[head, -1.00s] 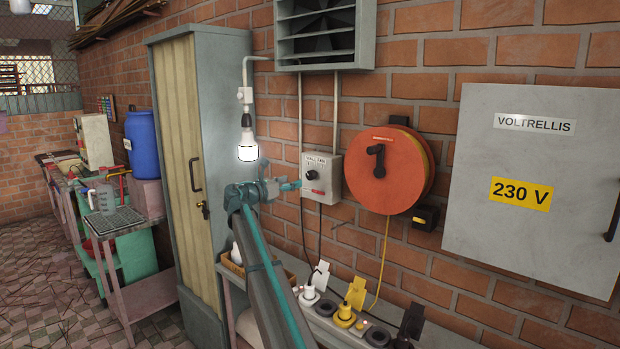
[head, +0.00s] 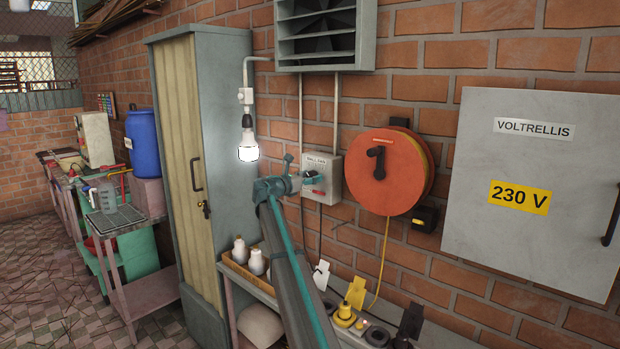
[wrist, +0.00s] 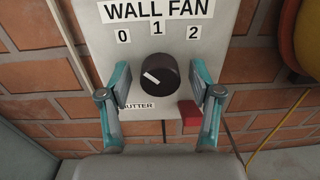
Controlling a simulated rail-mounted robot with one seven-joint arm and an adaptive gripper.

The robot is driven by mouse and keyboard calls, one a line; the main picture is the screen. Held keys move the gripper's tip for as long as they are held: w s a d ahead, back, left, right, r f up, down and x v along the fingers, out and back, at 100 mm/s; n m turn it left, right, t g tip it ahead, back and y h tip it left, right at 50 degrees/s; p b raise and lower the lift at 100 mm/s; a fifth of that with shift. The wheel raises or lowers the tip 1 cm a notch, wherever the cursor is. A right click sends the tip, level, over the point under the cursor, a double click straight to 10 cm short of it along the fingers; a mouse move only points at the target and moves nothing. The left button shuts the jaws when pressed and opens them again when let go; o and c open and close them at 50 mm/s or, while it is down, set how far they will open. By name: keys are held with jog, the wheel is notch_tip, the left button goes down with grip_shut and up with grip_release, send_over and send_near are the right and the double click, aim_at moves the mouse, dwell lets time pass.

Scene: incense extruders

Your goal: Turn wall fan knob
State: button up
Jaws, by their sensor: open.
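The wall fan box (head: 333,187) is a grey switch box on the brick wall below the louvred fan (head: 318,50). In the wrist view, its dark round knob (wrist: 168,72) sits under the labels 0, 1 and 2. The knob's white mark slants up and left, roughly towards 0. My gripper (wrist: 160,86) is open, with one teal finger on each side of the knob. Gaps show between both fingers and the knob. In the head view, my gripper (head: 310,179) is in front of the box and hides the knob.
An orange reel (head: 400,190) hangs just right of the box. A lit bulb (head: 248,152) and a tall cabinet (head: 225,110) are to the left. A shelf below holds white bottles (head: 257,262) and a yellow plug (head: 344,314). A grey 230 V panel (head: 560,240) is far right.

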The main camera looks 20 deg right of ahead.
jog(key=c, duration=1.1)
jog(key=shift+c, duration=0.2)
jog(key=shift+f+m+b, duration=0.1)
jog(key=shift+m+b, duration=0.3)
jog(key=shift+m, duration=0.1)
jog(key=m+b, duration=0.2)
jog(key=m, duration=0.1)
jog(key=shift+m+b, duration=1.75)
jog(key=shift+m, duration=0.65)
jog(key=o, duration=1.1)
